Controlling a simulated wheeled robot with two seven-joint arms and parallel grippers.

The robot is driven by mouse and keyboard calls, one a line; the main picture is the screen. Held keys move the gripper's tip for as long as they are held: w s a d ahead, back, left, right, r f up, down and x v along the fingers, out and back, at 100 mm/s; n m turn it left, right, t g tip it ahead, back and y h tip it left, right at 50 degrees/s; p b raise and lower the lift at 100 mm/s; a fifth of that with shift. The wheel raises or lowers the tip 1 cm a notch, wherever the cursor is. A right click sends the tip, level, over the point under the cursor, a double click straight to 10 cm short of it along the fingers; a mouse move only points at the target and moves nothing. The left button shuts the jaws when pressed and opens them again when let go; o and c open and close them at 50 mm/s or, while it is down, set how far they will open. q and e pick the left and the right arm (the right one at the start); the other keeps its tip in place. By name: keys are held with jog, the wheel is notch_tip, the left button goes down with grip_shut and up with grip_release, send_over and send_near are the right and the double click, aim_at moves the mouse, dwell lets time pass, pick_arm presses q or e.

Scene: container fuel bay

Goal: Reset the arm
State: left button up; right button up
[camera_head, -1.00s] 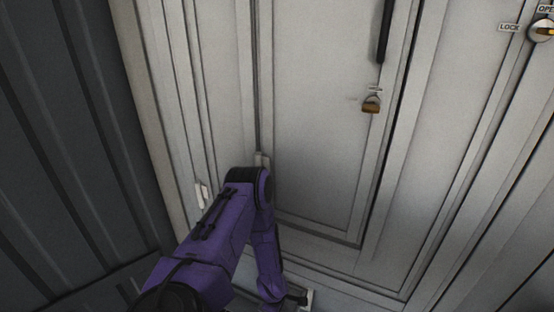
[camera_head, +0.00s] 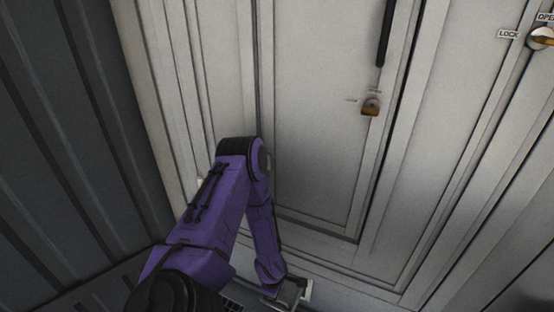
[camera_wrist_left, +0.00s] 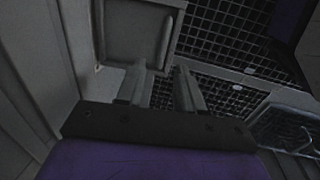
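My left arm (camera_head: 215,205) is purple and bends in front of a pale door, its forearm pointing down. My left gripper is mostly hidden in the head view, low near the door's foot. In the left wrist view my left gripper (camera_wrist_left: 160,88) has its two grey fingers apart, with nothing seen between them. My right gripper is in neither view.
The pale door (camera_head: 315,130) carries a black vertical bar (camera_head: 385,35) and a small brass-coloured knob (camera_head: 370,107). A knob with LOCK and OPEN labels (camera_head: 541,37) is at top right. A dark ribbed wall (camera_head: 70,140) stands left. The wrist view shows a dark grid surface (camera_wrist_left: 225,40).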

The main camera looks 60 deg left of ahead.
pick_arm(q)
jog(key=shift+s+d+r, duration=0.1)
jog(key=shift+s+r, duration=0.05)
jog(key=shift+r, duration=0.6)
jog(key=shift+s+r, duration=0.1)
jog(key=shift+r, duration=0.65)
